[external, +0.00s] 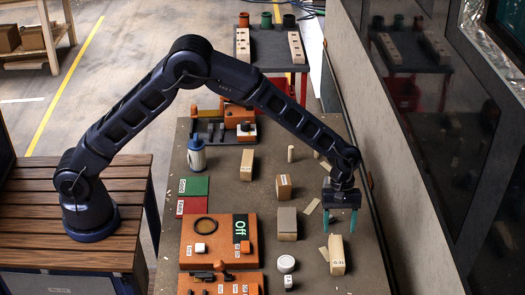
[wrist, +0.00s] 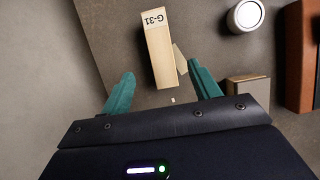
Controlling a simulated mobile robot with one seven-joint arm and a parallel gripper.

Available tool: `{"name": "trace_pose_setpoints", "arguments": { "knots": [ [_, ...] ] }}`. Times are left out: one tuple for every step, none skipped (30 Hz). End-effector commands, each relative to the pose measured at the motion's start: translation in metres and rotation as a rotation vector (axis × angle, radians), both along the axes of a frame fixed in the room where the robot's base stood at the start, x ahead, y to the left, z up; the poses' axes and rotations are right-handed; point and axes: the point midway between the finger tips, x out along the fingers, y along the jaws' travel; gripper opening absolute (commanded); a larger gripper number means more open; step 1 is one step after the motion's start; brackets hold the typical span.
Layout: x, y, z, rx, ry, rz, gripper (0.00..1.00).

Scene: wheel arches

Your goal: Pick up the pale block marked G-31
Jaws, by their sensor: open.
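The pale block marked G-31 (external: 336,254) stands near the right edge of the grey worktable in the external view. In the wrist view the same block (wrist: 160,52) lies ahead of the fingers, with its white label at the far end. My gripper (external: 340,223) points down with teal fingers, above the table and beside the back end of the block. In the wrist view my gripper (wrist: 161,92) is open and empty, its two fingers spread wider than the block. A thin wood chip (wrist: 179,60) lies against the block's right side.
A brown block (external: 287,222) stands left of my gripper. A white round container (external: 286,263) is left of the G-31 block and also shows in the wrist view (wrist: 246,14). An orange unit (external: 222,237) fills the front left. A wall (external: 400,200) runs close along the right.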

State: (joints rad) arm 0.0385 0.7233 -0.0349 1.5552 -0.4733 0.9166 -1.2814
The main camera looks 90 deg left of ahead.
Motion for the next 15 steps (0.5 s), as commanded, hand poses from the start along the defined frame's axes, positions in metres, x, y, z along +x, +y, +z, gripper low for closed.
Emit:
{"name": "trace_pose_setpoints", "arguments": {
  "knots": [
    [-0.001,-0.003,-0.007,0.000,0.002,-0.001,0.62],
    [-0.001,-0.005,-0.011,0.000,0.002,-0.001,0.62],
    [-0.001,-0.007,-0.016,0.000,0.002,-0.001,0.62],
    [-0.001,-0.009,-0.021,0.000,0.002,-0.001,0.62],
    [-0.001,-0.010,-0.025,0.000,0.002,-0.001,0.62],
    [-0.001,-0.012,-0.030,0.000,0.001,-0.002,0.62],
    [-0.001,-0.014,-0.033,0.000,0.001,-0.001,0.62],
    [-0.001,-0.015,-0.035,0.000,0.001,-0.001,0.62],
    [-0.001,-0.016,-0.037,0.000,0.001,-0.001,0.62],
    [-0.001,-0.016,-0.039,0.000,0.000,-0.001,0.62],
    [-0.001,-0.017,-0.040,0.000,0.000,-0.001,0.62],
    [-0.001,-0.018,-0.041,0.000,0.000,-0.001,0.62],
    [-0.002,-0.018,-0.043,0.000,0.000,-0.001,0.62],
    [-0.002,-0.019,-0.045,0.000,0.000,-0.001,0.62],
    [-0.002,-0.020,-0.048,0.000,0.000,-0.001,0.62]
  ]
}}
